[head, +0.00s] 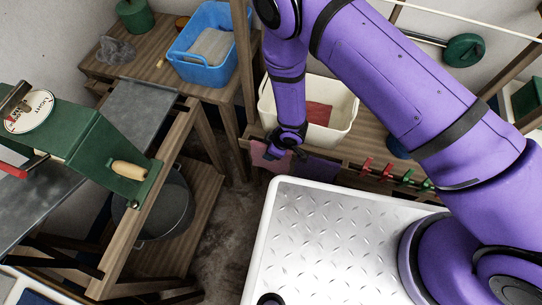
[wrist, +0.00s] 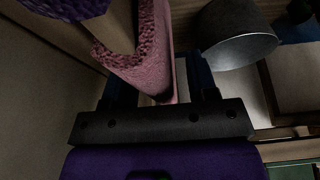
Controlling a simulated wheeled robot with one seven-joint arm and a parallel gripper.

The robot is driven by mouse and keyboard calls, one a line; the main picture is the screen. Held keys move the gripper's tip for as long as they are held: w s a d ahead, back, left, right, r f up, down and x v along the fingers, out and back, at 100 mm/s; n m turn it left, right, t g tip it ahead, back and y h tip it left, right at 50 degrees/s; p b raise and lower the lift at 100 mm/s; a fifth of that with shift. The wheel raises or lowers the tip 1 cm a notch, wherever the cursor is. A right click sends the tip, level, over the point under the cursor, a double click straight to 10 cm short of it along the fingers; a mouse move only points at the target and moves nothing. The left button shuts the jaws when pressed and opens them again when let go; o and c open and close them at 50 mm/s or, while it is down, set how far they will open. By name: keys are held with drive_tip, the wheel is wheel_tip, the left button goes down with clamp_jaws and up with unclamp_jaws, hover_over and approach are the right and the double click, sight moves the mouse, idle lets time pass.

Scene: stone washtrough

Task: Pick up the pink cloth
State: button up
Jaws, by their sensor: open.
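The pink cloth (head: 261,157) hangs over the front edge of the wooden bench in the head view, below the white basin. My gripper (head: 284,156) is at the cloth, partly hiding it. In the wrist view the pink cloth (wrist: 153,62) hangs down between the two fingers of my open gripper (wrist: 160,76). I cannot tell whether either finger touches it.
A purple cloth (head: 318,165) hangs just right of the pink one. A white basin (head: 340,128) holding a red cloth (head: 318,113) stands behind. Red and green pegs (head: 388,172) line the bench edge. A grey bucket (head: 166,212) stands at left.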

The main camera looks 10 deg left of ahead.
drive_tip(key=shift+f, duration=0.25)
idle(0.3)
drive_tip(key=c, duration=0.8)
